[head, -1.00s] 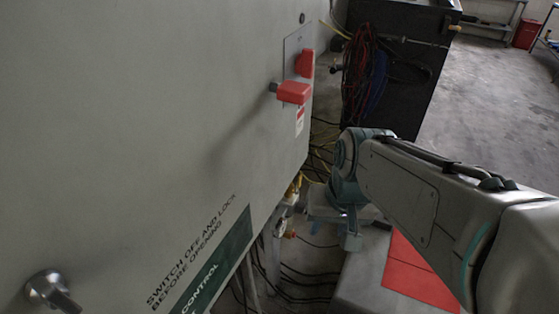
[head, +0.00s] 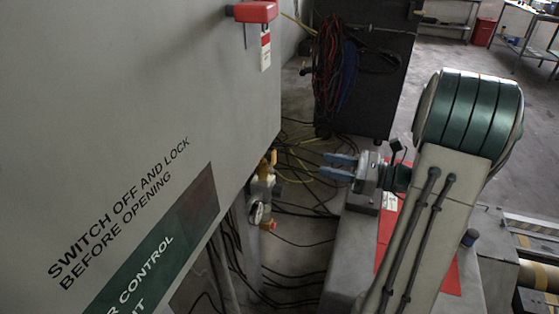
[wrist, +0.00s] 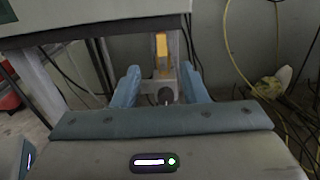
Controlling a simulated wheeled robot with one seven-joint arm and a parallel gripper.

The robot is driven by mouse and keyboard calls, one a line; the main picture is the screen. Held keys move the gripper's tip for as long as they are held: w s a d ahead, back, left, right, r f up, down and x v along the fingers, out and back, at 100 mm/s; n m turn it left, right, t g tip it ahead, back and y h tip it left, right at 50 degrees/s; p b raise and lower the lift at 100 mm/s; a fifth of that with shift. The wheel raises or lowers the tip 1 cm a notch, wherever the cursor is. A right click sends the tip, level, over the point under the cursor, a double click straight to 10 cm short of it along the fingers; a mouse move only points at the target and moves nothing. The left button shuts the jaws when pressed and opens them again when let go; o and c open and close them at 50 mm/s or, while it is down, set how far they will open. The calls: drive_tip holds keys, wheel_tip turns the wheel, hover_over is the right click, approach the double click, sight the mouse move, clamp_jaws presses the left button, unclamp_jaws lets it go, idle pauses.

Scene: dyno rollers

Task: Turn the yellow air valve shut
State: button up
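The yellow air valve (head: 264,166) is partly tucked behind the edge of the grey cabinet in the head view, with a round gauge (head: 256,213) below it. In the wrist view the yellow valve handle (wrist: 162,52) stands upright above a pale fitting, between and beyond my fingertips. My gripper (head: 338,166) is in the middle of the head view, pointing left toward the valve, with a clear gap between them.
The grey control cabinet (head: 120,130) fills the left, with a red switch handle (head: 255,11) on it. Black and yellow cables (head: 300,165) lie on the floor behind my gripper. A dark cabinet (head: 385,90) stands behind. A red panel (head: 385,235) lies below my arm.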

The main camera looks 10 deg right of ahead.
sight(275, 153)
drive_tip(key=x, duration=1.3)
drive_tip(key=shift+w+a+b, duration=0.2)
drive_tip(key=shift+w+b, duration=0.1)
drive_tip(key=shift+b, duration=0.05)
clamp_jaws()
